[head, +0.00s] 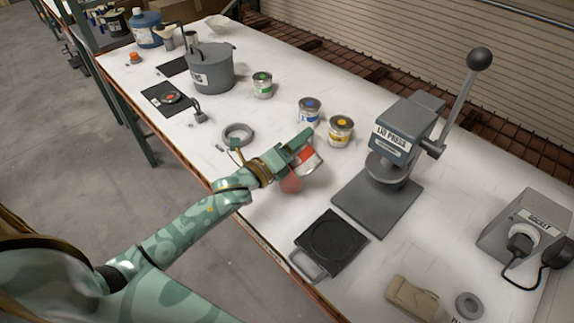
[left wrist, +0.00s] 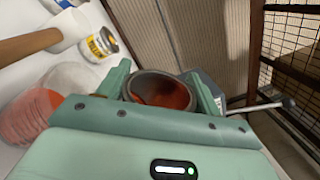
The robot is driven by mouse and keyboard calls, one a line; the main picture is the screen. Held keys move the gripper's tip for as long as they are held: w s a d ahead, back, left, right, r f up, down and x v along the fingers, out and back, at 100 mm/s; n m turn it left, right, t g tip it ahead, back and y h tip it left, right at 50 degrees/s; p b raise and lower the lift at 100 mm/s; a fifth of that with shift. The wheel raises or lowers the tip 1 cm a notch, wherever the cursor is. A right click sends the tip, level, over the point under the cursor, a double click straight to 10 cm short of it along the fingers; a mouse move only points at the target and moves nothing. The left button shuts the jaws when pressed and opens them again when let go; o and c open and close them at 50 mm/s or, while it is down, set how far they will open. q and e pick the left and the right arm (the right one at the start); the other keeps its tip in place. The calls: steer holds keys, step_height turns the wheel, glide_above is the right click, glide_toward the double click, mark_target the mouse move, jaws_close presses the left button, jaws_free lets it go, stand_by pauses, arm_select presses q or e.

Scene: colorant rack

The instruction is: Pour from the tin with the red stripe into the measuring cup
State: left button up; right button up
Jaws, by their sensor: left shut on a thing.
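The tin with the red stripe (head: 310,161) is in my left gripper (head: 289,155), tilted above the table in the head view. In the left wrist view the fingers close around the open tin (left wrist: 161,92), and red colorant shows inside. The measuring cup (head: 290,183) is a clear, reddish shape just below the tin, partly hidden by my gripper. In the left wrist view the cup (left wrist: 32,112) stands at the left with red in it. No falling stream is clear. My right gripper is not in view.
Blue-banded (head: 309,112), yellow-banded (head: 340,131) and green-banded (head: 262,86) tins stand behind. The lid press (head: 395,140) is to the right. A grey pot (head: 208,70) stands farther back.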

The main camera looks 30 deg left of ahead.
arm_select(q)
steer(key=shift+a+r+n, duration=0.15)
steer(key=shift+r+n, duration=0.05)
steer(key=shift+n, duration=0.7)
stand_by(1.4)
steer(key=shift+w+a+f+n+b, duration=0.1)
steer(key=shift+a+f+n+b, duration=0.1)
steer(key=shift+f+n+b, duration=0.6)
stand_by(1.7)
steer(key=shift+r+n+y+p, duration=0.2)
steer(key=shift+n+y+p, duration=0.1)
steer(key=shift+n+p, duration=0.1)
stand_by(0.6)
